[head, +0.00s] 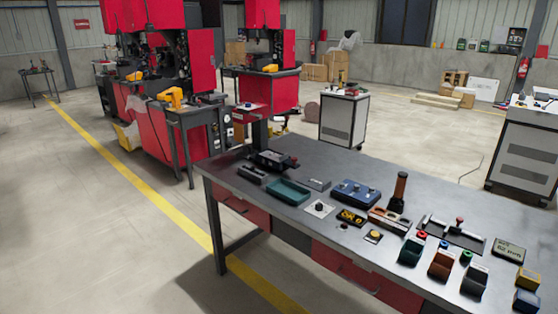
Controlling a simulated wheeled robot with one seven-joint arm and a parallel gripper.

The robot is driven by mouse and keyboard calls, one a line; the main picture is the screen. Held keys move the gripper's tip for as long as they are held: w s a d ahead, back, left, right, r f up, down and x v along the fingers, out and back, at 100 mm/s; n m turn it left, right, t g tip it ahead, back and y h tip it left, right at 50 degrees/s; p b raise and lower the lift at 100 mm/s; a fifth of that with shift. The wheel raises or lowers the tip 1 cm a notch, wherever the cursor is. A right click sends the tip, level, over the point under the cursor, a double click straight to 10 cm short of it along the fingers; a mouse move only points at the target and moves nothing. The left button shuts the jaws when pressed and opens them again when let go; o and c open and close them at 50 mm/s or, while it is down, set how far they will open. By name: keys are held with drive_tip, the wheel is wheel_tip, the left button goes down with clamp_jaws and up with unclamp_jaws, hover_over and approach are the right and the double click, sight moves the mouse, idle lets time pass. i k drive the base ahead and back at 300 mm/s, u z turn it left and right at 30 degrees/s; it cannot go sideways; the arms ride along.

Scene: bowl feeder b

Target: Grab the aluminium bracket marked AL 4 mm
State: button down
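The grey workbench (300,168) stands at the right. I cannot read AL 4 mm on anything at this distance, so I cannot tell which piece is the aluminium bracket. A light square plate with a dark centre (319,208) lies on the bench in front of the teal tray (289,191). A small flat grey piece (318,184) lies just right of the tray. A grey plate with dark writing (508,249) is near the right end; its text is too small to read. My gripper is not in view.
A dark vise-like tool (272,160) is at the bench's back left. A blue box (355,192), an upright brown-handled tool (399,190) and several coloured blocks (440,263) crowd the middle and right. The left front bench top is bare. Open floor with a yellow line (150,200) lies left.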

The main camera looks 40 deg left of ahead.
sight(280, 158)
drive_tip(key=u, duration=2)
drive_tip(key=i, duration=0.6)
drive_tip(key=u, duration=0.65)
drive_tip(key=i, duration=1.45)
drive_tip(key=z, duration=0.8)
drive_tip(key=i, duration=0.9)
drive_tip(key=z, duration=1.2)
drive_tip(key=i, duration=0.25)
drive_tip(key=z, duration=0.1)
